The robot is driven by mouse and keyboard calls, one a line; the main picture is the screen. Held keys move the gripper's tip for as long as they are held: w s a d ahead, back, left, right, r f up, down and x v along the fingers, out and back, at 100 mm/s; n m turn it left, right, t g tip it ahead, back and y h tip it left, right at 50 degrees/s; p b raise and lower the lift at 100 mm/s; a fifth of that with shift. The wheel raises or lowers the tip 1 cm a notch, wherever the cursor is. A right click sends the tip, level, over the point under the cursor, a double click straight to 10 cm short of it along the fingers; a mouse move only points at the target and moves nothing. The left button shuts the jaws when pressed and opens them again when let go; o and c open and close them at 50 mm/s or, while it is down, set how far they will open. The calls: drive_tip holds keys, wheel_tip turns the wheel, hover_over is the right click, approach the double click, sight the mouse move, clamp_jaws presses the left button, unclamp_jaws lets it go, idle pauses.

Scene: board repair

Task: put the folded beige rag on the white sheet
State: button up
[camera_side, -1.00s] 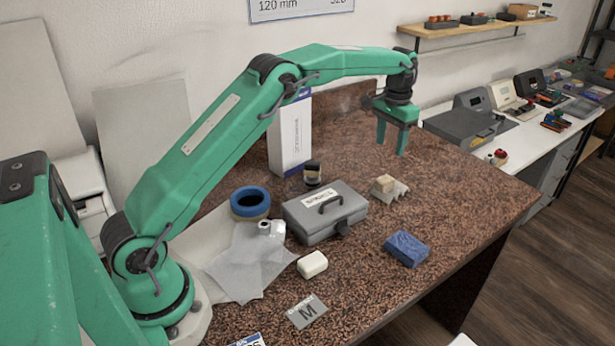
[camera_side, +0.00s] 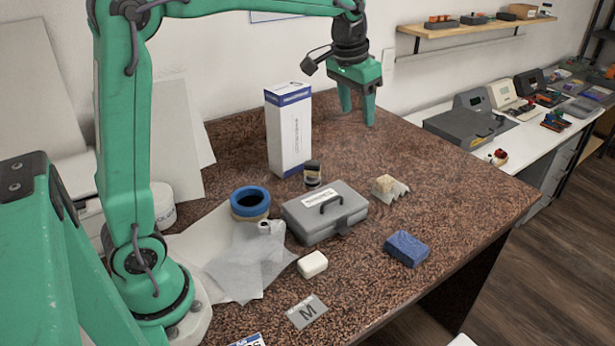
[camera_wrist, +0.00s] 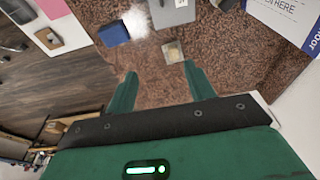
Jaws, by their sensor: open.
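A small beige folded-looking piece (camera_side: 384,183), which I take for the rag, rests on or against a pale ridged piece to the right of the grey case. It also shows in the wrist view (camera_wrist: 174,51), beyond my fingertips. Pale, overlapping sheets lie at the left of the counter; the front one (camera_side: 240,275) looks greyish, and a whiter sheet (camera_side: 190,243) shows behind it. My gripper (camera_side: 358,113) is open and empty, high above the back of the counter. In the wrist view its fingers (camera_wrist: 160,70) are apart with only counter between them.
The grey case (camera_side: 312,226) stands between the beige piece and the sheets. A tall white box (camera_side: 289,140), a dark-capped jar (camera_side: 312,175) and a blue roll (camera_side: 250,202) stand behind. A cream block (camera_side: 312,264) and a blue folded cloth-like block (camera_side: 407,248) lie in front.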

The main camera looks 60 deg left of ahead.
drive_tip(key=s+d+f+t, duration=0.1)
drive_tip(key=s+f, duration=0.1)
drive_tip(key=s, duration=1)
drive_tip(key=s+d+f+t, duration=0.1)
drive_tip(key=s+f+t, duration=0.1)
drive_tip(key=s, duration=1)
drive_tip(key=shift+f, duration=0.35)
